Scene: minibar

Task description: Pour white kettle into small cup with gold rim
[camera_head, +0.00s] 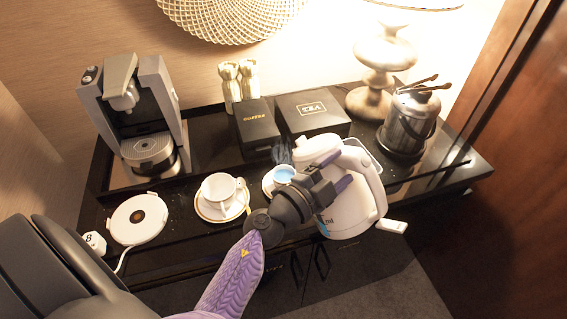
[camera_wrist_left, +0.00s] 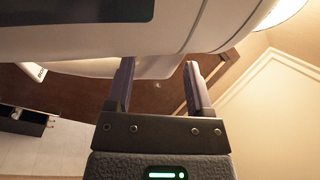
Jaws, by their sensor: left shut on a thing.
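The white kettle (camera_head: 355,212) is right of centre in the head view. My left gripper (camera_head: 340,183) is shut on it near its handle, and hides part of its body. The kettle leans in the picture; its exact tilt is hard to tell. Its white body fills the top of the left wrist view (camera_wrist_left: 100,40), above my left fingers (camera_wrist_left: 158,88). A small cup (camera_head: 269,184) stands just left of the kettle, with blue-looking liquid and steam over it; my gripper partly hides it. Another white cup (camera_head: 218,186) stands on a gold-rimmed saucer (camera_head: 208,212) further left. My right gripper is out of view.
A coffee machine (camera_head: 150,148) stands at the left and a white round kettle base (camera_head: 137,219) in front of it. Black boxes (camera_head: 313,112) stand behind the cups. A lamp (camera_head: 385,55) and a metal ice bucket (camera_head: 408,125) are at the back right. The dark counter's front edge is close.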

